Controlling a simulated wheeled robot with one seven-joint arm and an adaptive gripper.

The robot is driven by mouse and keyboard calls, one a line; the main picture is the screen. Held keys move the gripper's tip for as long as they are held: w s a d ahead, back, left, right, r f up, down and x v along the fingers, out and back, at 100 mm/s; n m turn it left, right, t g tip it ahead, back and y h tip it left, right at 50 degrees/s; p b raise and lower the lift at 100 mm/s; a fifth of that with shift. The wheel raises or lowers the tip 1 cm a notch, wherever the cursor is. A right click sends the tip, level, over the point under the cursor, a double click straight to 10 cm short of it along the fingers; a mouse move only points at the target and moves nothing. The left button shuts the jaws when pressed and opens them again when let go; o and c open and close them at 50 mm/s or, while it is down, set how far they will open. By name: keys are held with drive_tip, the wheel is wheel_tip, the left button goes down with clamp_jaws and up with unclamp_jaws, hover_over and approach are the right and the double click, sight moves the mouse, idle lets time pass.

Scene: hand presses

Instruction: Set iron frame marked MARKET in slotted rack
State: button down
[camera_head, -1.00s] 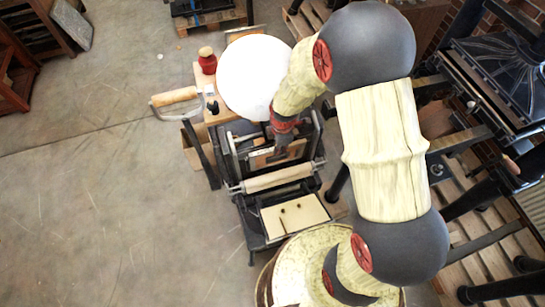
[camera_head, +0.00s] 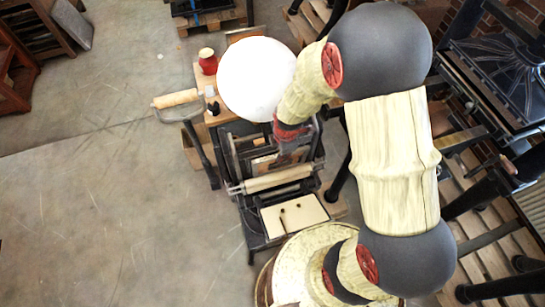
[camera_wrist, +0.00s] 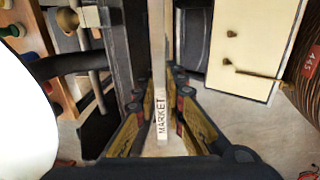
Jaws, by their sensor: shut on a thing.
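The iron frame marked MARKET (camera_wrist: 160,118) shows in the wrist view as a narrow pale bar, running from the lower middle to the top edge. The word reads along its near end. My gripper (camera_wrist: 165,80) is shut on this frame, with a finger on each side of it. In the head view my gripper (camera_head: 286,150) is over the dark press (camera_head: 237,175), behind its pale roller (camera_head: 278,179). The held frame cannot be made out clearly there. I cannot identify the slotted rack with certainty in either view.
A pale bed (camera_head: 295,215) lies in front of the roller. A round white disc (camera_head: 256,78), a red jar (camera_head: 208,62) and a wooden roller handle (camera_head: 175,98) are near the press. Black presses (camera_head: 500,75) stand at the right.

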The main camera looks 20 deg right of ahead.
drive_tip(key=shift+s+r+p, duration=1.5)
drive_tip(key=shift+s+r, duration=0.5)
drive_tip(key=shift+r, duration=0.05)
drive_tip(key=c, duration=2.3)
unclamp_jaws()
drive_tip(key=shift+c, duration=0.2)
clamp_jaws()
